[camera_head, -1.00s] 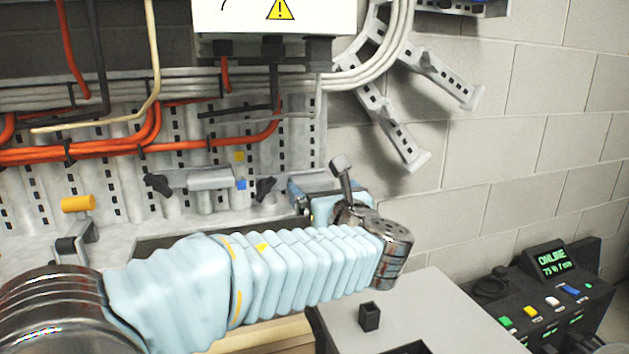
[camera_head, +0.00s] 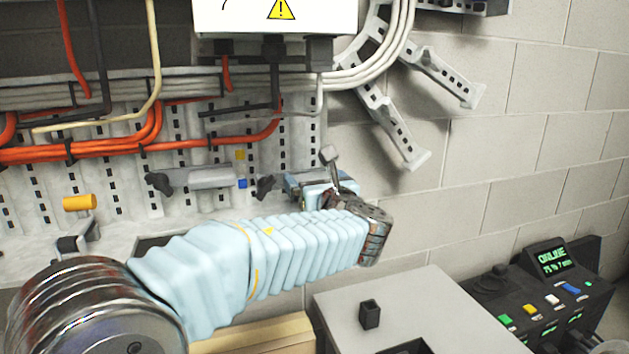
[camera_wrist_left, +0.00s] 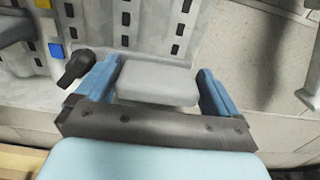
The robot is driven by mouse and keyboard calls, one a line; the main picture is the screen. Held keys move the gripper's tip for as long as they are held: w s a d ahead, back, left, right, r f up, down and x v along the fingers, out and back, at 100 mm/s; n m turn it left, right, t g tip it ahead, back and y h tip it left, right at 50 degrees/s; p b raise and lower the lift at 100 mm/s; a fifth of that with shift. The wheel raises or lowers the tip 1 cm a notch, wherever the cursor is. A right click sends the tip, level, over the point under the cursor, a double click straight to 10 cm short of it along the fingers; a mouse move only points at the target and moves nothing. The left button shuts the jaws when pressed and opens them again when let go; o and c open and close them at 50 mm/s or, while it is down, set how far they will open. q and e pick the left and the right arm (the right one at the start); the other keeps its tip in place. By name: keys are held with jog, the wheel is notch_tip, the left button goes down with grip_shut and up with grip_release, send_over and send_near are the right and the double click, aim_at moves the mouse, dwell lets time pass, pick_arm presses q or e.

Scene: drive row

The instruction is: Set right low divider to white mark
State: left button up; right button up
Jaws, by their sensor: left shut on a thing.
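My left gripper (camera_head: 312,182) reaches across in its pale blue sleeve to the lower right part of the slotted panel. In the left wrist view its two blue fingers are shut on the sides of a grey block (camera_wrist_left: 158,86), which looks like the right low divider. In the head view the gripper mostly hides this block. A black knob (camera_wrist_left: 76,67) is just left of the fingers, with a blue mark (camera_wrist_left: 56,50) and a yellow mark (camera_wrist_left: 42,4) beyond it. My right gripper is not in view.
Another grey block (camera_head: 210,178) is on the panel to the left, beside a black knob (camera_head: 158,183). Orange cables (camera_head: 90,153) run above. A grey cabinet top (camera_head: 440,310) with a small black block (camera_head: 369,313) stands below right. A block wall (camera_head: 530,150) is right.

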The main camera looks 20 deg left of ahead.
pick_arm(q)
jog(key=shift+r+p, duration=1.45)
jog(key=shift+r, duration=0.25)
jog(key=shift+c, duration=0.2)
jog(key=shift+f, duration=0.15)
jog(key=o, duration=1.1)
jog(key=b+v, duration=0.1)
jog(key=v, duration=1.3)
